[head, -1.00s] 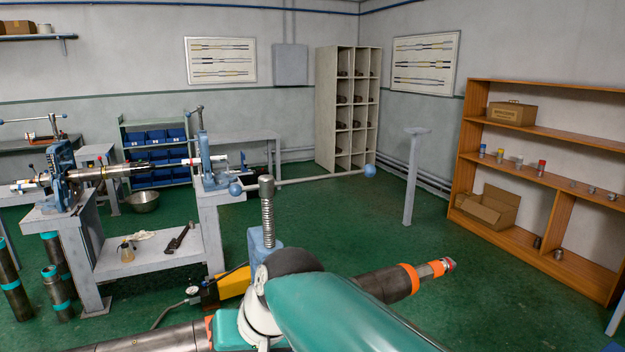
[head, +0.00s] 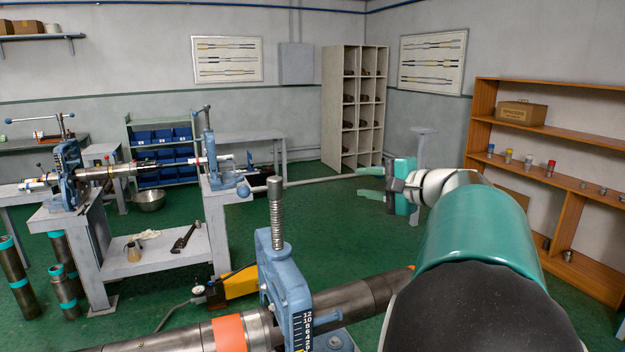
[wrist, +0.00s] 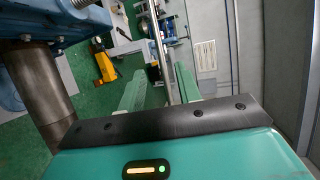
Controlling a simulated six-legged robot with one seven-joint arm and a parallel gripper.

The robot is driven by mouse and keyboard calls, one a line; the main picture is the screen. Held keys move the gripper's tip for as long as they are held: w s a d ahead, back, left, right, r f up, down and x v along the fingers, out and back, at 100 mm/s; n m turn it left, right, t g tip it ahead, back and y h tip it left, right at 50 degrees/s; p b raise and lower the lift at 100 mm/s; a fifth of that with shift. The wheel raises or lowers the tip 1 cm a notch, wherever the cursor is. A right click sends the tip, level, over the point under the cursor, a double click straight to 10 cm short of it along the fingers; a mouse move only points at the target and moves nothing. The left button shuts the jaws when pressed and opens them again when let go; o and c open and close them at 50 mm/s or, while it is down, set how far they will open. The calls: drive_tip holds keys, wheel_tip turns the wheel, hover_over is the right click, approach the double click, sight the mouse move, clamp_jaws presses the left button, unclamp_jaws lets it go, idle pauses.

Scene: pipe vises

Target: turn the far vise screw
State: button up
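A blue vise (head: 285,275) stands in the foreground, clamped around a dark pipe (head: 355,300). Its threaded screw (head: 277,215) stands upright. A long grey handle bar (head: 318,181) crosses its top, with a blue ball (head: 243,191) at the left end; the right end is hidden by my gripper (head: 366,184). My gripper is open, its green fingers either side of the bar's right end. In the wrist view the bar (wrist: 158,35) runs between the spread fingers (wrist: 161,90); contact cannot be told. Two more blue vises (head: 68,172) (head: 212,150) stand on the left bench.
A yellow pump (head: 240,283) with a gauge sits on the floor left of the near vise. A grey post (head: 419,148) stands behind my gripper. A wooden shelf (head: 560,135) is at right, a pigeonhole rack (head: 353,105) at the back. Green floor between is clear.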

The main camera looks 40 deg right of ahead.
sight(330, 179)
drive_tip(key=w, duration=0.4)
drive_tip(key=w+a+f, duration=0.1)
drive_tip(key=w, duration=0.4)
drive_tip(key=w+f, duration=0.1)
drive_tip(key=w, duration=0.3)
drive_tip(key=shift+w+a+f, duration=0.2)
drive_tip(key=shift+a+f, duration=0.05)
drive_tip(key=shift+a, duration=0.1)
clamp_jaws()
